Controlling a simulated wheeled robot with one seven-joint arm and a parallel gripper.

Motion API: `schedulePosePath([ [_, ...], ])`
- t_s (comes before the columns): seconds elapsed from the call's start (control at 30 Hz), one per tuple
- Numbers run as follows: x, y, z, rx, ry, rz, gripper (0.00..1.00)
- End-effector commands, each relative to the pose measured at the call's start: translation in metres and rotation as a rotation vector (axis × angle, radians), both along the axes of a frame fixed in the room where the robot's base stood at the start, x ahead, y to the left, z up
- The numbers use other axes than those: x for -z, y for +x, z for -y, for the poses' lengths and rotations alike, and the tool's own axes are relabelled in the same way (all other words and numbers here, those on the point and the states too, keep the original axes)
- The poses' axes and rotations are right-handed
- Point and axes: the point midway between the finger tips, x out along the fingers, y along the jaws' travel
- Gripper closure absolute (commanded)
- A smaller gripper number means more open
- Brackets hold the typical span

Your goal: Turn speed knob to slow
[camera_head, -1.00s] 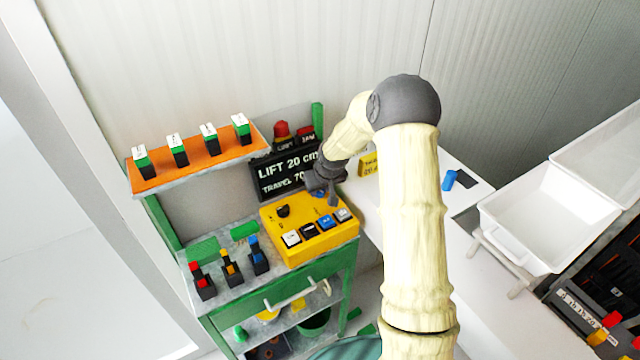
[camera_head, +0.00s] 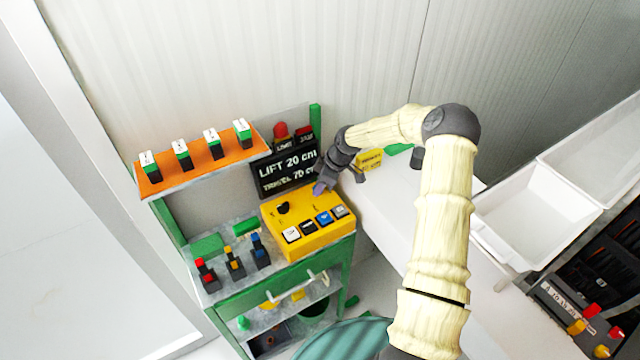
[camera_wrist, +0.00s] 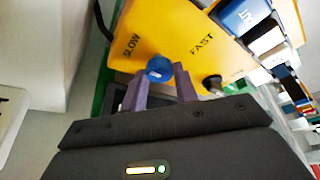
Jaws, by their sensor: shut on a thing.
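The yellow control box (camera_head: 285,246) sits on the green cart, and it fills the top of the wrist view (camera_wrist: 165,25). Its speed knob is a round blue knob (camera_wrist: 160,66), between the printed SLOW label (camera_wrist: 131,45) on the left and the FAST label (camera_wrist: 202,43) on the right. My gripper (camera_wrist: 159,82) is shut on this knob, with one purple finger on each side. In the head view my gripper (camera_head: 321,188) reaches the box's back right from the right and hides the knob there. I cannot tell which way the knob points.
A black knob (camera_head: 283,208) and several buttons (camera_head: 308,229) are on the box. A black display (camera_head: 287,173) reading LIFT 20 cm stands behind it. Several small levers (camera_head: 232,262) are to the left, below an orange shelf (camera_head: 195,164). A white table (camera_head: 385,225) lies right.

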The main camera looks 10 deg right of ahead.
Motion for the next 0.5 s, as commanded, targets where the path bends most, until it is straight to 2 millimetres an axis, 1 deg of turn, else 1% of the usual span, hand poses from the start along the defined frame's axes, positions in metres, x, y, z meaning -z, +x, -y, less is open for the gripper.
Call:
schedulePosePath([
  [0.23,-0.0001,0.0019,0.0011,-0.117,-0.001,0.003,0.93],
  [0.5,-0.0003,0.0019,0.0009,-0.154,-0.003,0.003,0.93],
])
